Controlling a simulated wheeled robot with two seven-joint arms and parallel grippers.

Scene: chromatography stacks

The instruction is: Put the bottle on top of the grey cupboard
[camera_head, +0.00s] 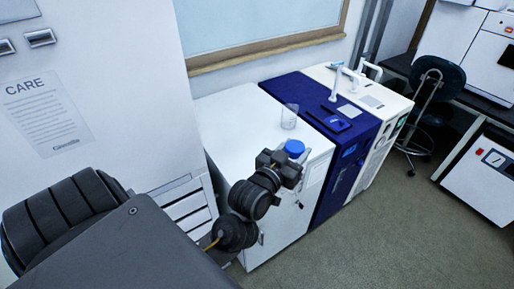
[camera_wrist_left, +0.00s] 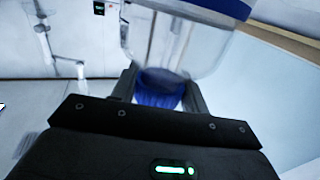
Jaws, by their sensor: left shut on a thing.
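My left gripper (camera_wrist_left: 158,88) is shut on the bottle. A low pale grey-white cupboard (camera_head: 243,115) stands behind the gripper in the head view. The gripper and cap overlap its front right top edge; I cannot tell whether the bottle touches the top. My right gripper is not in view.
A dark blue machine (camera_head: 322,118) and a white one (camera_head: 361,95) adjoin on the right. A tall pale cabinet (camera_head: 110,85) rises at left.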

